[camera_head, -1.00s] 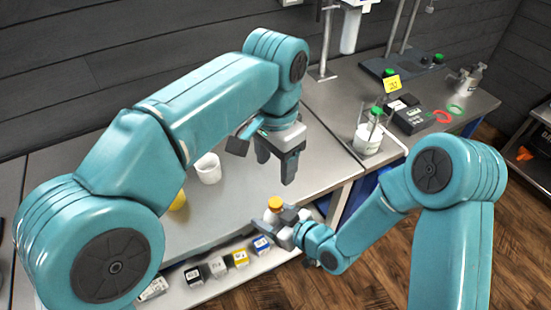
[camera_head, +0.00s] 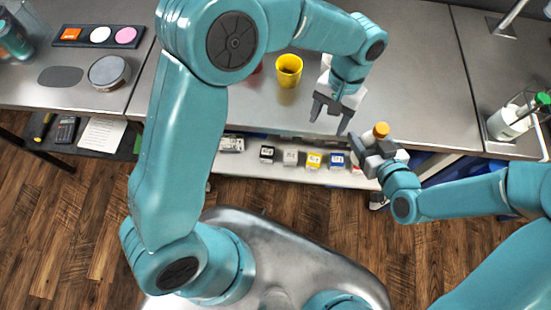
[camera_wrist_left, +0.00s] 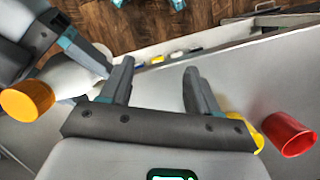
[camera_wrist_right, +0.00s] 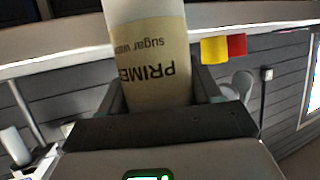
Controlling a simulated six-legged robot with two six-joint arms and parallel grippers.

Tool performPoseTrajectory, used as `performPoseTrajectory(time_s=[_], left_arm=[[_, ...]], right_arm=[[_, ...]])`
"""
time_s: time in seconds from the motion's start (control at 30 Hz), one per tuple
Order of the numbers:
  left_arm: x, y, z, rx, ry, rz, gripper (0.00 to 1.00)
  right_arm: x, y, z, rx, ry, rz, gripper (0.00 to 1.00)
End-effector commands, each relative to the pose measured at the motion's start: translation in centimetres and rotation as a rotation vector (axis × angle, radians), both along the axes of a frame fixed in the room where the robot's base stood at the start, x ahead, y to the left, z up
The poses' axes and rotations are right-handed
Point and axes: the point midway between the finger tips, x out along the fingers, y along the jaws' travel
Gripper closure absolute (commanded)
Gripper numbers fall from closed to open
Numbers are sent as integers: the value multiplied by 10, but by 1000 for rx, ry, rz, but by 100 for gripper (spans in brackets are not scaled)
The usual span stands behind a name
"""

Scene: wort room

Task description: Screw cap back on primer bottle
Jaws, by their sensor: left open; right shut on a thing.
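The primer bottle is held by my right gripper (camera_head: 372,156) beyond the bench's front edge. The right wrist view shows its white body and tan label (camera_wrist_right: 152,62) reading "PRIMER" between the fingers. An orange cap (camera_head: 381,130) sits on top of the bottle; it also shows in the left wrist view (camera_wrist_left: 28,100) at the left edge. I cannot tell whether it is screwed tight. My left gripper (camera_head: 331,117) is open and empty, fingers pointing down, a little left of the bottle and apart from it. In the left wrist view its fingers (camera_wrist_left: 160,72) have nothing between them.
A yellow cup (camera_head: 288,71) stands on the bench, left of my left gripper. A red cup (camera_wrist_left: 288,134) shows in the left wrist view. Several small boxes (camera_head: 314,160) lie on the lower shelf. A white jug (camera_head: 508,124) stands at the right.

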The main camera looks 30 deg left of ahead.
Motion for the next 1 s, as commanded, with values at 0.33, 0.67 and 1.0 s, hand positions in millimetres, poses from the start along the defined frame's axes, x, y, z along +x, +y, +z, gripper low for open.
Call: performPoseTrajectory(time_s=[0.33, 0.67, 1.0], left_arm=[[-135, 65, -159, -45, 207, 680, 39], [-159, 55, -211, -314, -96, 437, 39], [-161, 62, -218, -327, -226, 329, 39]], right_arm=[[0, 0, 1, 1, -1, 0, 100], [0, 0, 1, 1, -1, 0, 100], [0, 0, 0, 1, -1, 0, 100]])
